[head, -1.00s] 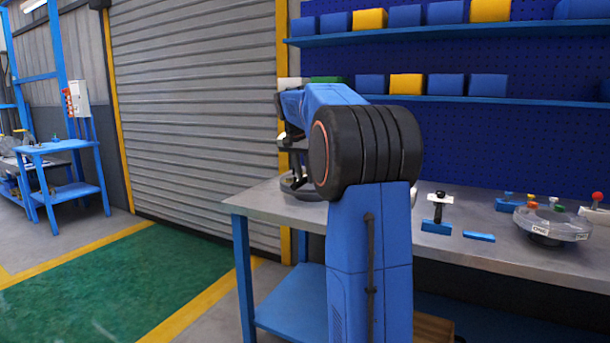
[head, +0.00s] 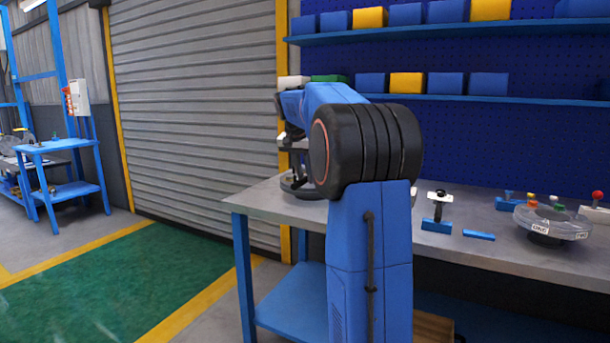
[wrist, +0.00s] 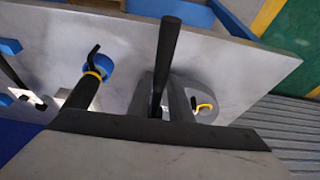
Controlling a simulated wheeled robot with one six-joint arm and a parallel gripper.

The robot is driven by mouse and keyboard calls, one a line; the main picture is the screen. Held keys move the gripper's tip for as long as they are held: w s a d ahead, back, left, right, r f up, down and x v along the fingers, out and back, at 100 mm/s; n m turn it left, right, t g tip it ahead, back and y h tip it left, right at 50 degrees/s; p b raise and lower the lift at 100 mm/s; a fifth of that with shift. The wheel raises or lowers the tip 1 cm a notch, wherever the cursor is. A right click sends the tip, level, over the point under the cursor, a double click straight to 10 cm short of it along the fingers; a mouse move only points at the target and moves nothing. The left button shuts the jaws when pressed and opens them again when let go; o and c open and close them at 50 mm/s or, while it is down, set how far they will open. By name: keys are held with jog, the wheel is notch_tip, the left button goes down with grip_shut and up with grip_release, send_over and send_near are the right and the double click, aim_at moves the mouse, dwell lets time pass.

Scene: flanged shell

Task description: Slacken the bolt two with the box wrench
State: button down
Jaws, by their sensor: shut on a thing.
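In the wrist view a long dark bar, which looks like the box wrench (wrist: 166,60), runs up from my gripper (wrist: 162,112). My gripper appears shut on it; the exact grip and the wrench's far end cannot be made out. Just behind it is a grey rounded part (wrist: 207,116), likely the flanged shell, with a yellow hooked mark on it. In the head view a dark round base (head: 300,188) sits at the table's left end, partly behind my arm. Bolt two cannot be told apart, and whether the wrench touches a bolt is hidden.
The grey workbench (head: 262,203) carries a small blue stand with a black upright (head: 438,212), a blue bar (head: 479,235) and a clear round tray (head: 560,226) on the right. A black tool with a yellow ring (wrist: 86,88) stands left of the bar in the wrist view.

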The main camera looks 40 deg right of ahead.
jog(key=shift+f, duration=1.1)
jog(key=shift+s, duration=0.1)
jog(key=s+d+n+t+y, duration=0.2)
jog(key=s+d+n, duration=0.5)
jog(key=n, duration=0.2)
jog(key=shift+d+f, duration=0.2)
jog(key=shift+d, duration=0.15)
dwell(1.3)
dwell(0.5)
notch_tip(320, 180, up, 6)
dwell(1.1)
jog(key=shift+r, duration=0.1)
dwell(0.3)
